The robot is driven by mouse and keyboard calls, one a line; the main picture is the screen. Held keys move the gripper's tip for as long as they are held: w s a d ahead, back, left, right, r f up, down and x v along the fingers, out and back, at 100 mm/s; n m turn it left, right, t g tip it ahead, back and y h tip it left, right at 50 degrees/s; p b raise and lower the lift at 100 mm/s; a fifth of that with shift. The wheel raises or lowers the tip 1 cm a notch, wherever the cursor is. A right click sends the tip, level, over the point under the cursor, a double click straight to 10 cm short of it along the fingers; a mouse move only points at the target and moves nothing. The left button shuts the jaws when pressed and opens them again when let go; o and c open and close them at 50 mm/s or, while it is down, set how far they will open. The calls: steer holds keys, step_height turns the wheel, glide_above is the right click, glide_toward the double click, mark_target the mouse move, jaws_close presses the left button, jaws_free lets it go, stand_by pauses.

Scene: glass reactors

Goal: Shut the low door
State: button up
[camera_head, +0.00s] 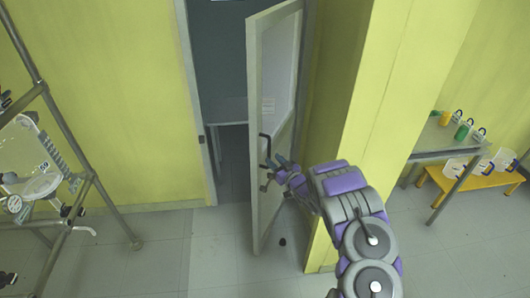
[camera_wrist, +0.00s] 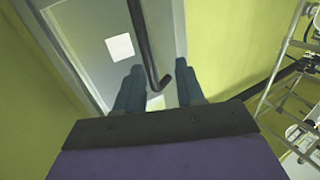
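The door (camera_head: 256,110) is a light grey frame with a large pane, and it stands open, swung out of its doorway in the yellow wall. A dark bar handle (camera_head: 266,148) is on it. My gripper (camera_head: 277,168) is close to the handle, at its lower end in the picture. In the wrist view, the two fingers of my gripper (camera_wrist: 158,92) are spread apart. The bent end of the dark handle (camera_wrist: 151,66) shows between them, with gaps on both sides. The door's grey surface (camera_wrist: 93,52) lies behind it. Whether a finger touches the door is unclear.
A yellow wall pillar (camera_head: 350,130) stands right beside the door and my arm. A metal rack with glassware (camera_head: 75,165) is at the left. A table with bottles (camera_head: 440,138) and a low yellow bench (camera_head: 470,182) are at the right. The floor before the doorway (camera_head: 215,250) is clear.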

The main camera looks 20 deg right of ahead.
mark_target(269, 151)
steer(key=w, duration=0.7)
steer(key=shift+w+a+b, duration=0.15)
steer(key=shift+w+b, duration=0.1)
steer(key=shift+b, duration=0.15)
steer(key=shift+d+f, duration=0.15)
steer(key=shift+d, duration=0.85)
steer(key=shift+c, duration=0.2)
steer(key=shift+d, duration=0.1)
steer(key=shift+c, duration=0.8)
steer(key=shift+a, duration=0.25)
steer(key=shift+c, duration=0.8)
steer(key=shift+a, duration=0.7)
jaws_close()
steer(key=shift+d, duration=0.75)
steer(key=shift+a, duration=0.65)
steer(key=shift+d, duration=0.1)
